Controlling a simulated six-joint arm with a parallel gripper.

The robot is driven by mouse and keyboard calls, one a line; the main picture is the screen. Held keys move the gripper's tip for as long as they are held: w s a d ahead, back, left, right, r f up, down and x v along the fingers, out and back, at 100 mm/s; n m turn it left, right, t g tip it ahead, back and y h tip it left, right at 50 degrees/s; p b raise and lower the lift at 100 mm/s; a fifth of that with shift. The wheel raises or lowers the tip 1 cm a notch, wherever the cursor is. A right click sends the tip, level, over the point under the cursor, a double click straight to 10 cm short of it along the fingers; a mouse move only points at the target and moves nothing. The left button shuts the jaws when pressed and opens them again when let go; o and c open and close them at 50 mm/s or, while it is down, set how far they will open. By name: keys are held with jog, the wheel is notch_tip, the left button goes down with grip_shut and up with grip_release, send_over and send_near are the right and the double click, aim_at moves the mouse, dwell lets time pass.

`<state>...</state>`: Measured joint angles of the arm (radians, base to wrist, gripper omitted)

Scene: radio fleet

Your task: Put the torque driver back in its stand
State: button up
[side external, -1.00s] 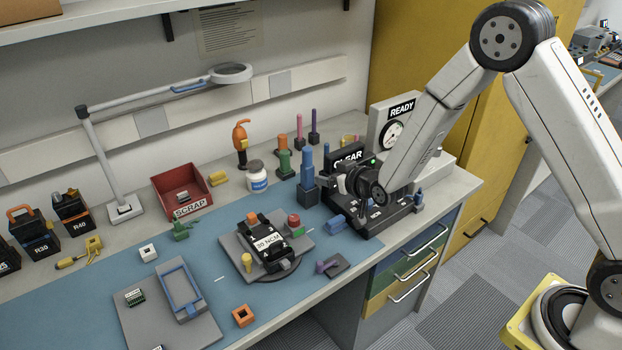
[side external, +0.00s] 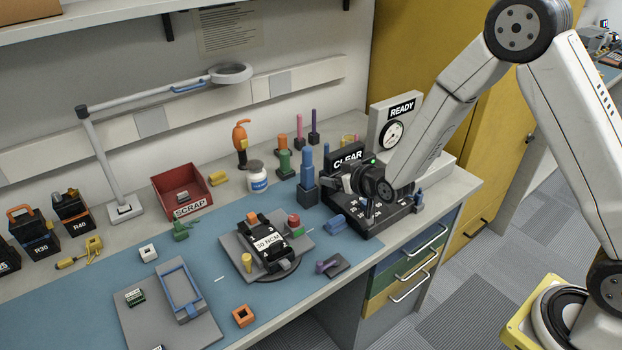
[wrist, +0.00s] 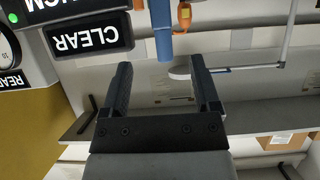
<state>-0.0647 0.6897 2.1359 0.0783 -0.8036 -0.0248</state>
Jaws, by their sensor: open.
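A tall blue stepped tool (side external: 307,162), which looks like the torque driver, stands upright in a dark square base (side external: 307,196) that looks like its stand. In the wrist view, where the scene appears upside down, the blue tool (wrist: 162,30) shows beyond the fingertips, between their lines. My gripper (side external: 332,180) is just right of the tool and points left towards it. The wrist view shows the gripper (wrist: 161,66) open, with nothing between its fingers. The tool's lower part is out of the wrist view.
The CLEAR display (side external: 348,156) is close behind my gripper. A dark fixture (side external: 372,220) lies below it. A green-and-orange tool (side external: 284,160) and an orange-handled tool (side external: 241,140) stand behind.

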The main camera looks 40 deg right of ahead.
jog(key=s+d+r+g, duration=0.1)
jog(key=s+g, duration=0.4)
jog(key=s, duration=0.6)
jog(key=s+d+r+g, duration=0.1)
jog(key=s+r+g, duration=0.2)
jog(key=s, duration=0.9)
jog(key=shift+s+d+g, duration=0.15)
jog(key=shift+s+g, duration=0.1)
jog(key=shift+g, duration=0.85)
